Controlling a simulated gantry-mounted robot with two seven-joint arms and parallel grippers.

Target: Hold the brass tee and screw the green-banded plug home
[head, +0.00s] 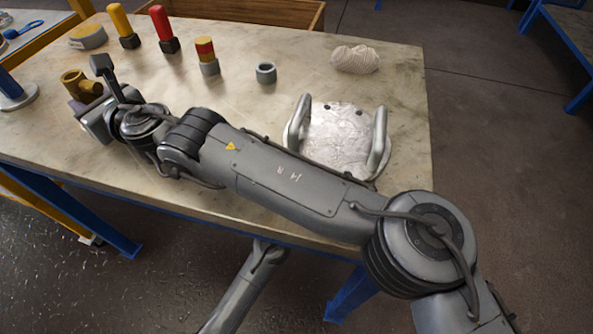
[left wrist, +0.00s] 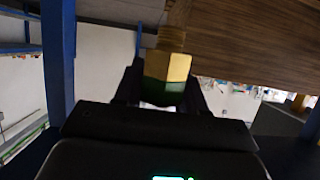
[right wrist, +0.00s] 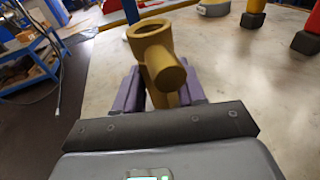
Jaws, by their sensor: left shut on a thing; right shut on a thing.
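The brass tee (head: 73,80) is at the left part of the table in the head view. My right gripper (head: 90,97) is shut on it; in the right wrist view the tee (right wrist: 160,65) stands between the purple finger pads (right wrist: 128,92), one open end up and a round branch facing the camera. In the left wrist view my left gripper (left wrist: 165,95) is shut on the green-banded plug (left wrist: 168,66), a brass hex body with a green band near the fingers and a threaded end pointing away. Plug and tee are apart. The left gripper does not show in the head view.
On the table (head: 250,60) stand a yellow cylinder (head: 120,20), a red cylinder (head: 160,22), a red-and-yellow piece (head: 206,52), a grey ring (head: 266,72), a rope bundle (head: 355,58) and a handled round cover (head: 338,130). A wooden crate (head: 250,12) stands behind.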

